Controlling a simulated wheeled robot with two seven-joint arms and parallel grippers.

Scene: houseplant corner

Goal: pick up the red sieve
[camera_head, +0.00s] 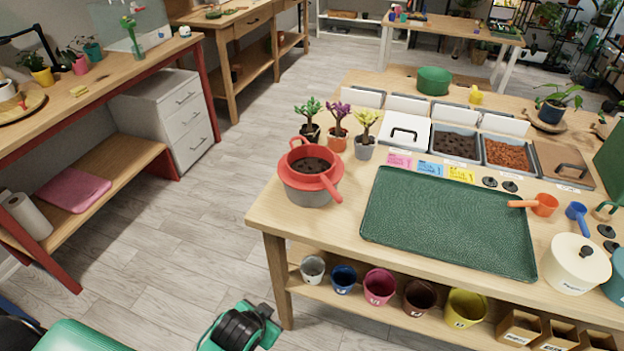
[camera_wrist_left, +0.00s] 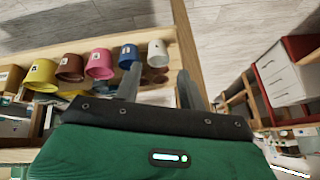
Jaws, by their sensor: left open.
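The red sieve (camera_head: 303,182) sits on top of a grey pot (camera_head: 310,198) at the near left corner of the wooden potting table in the head view. Dark soil shows inside its ring. A straight handle points to the lower right, and a small loop stands at the back rim. My left gripper's green and black body (camera_head: 238,328) is low beside the table's front left leg, below and apart from the sieve. In the left wrist view my left gripper (camera_wrist_left: 158,88) is open, with nothing between its fingers. The sieve does not show there. My right gripper is not in view.
Three small potted plants (camera_head: 338,137) stand just behind the sieve. A green tray (camera_head: 450,222) lies to its right. Several coloured pots (camera_head: 380,287) stand on the shelf below; they also show in the left wrist view (camera_wrist_left: 100,64). The floor left of the table is clear.

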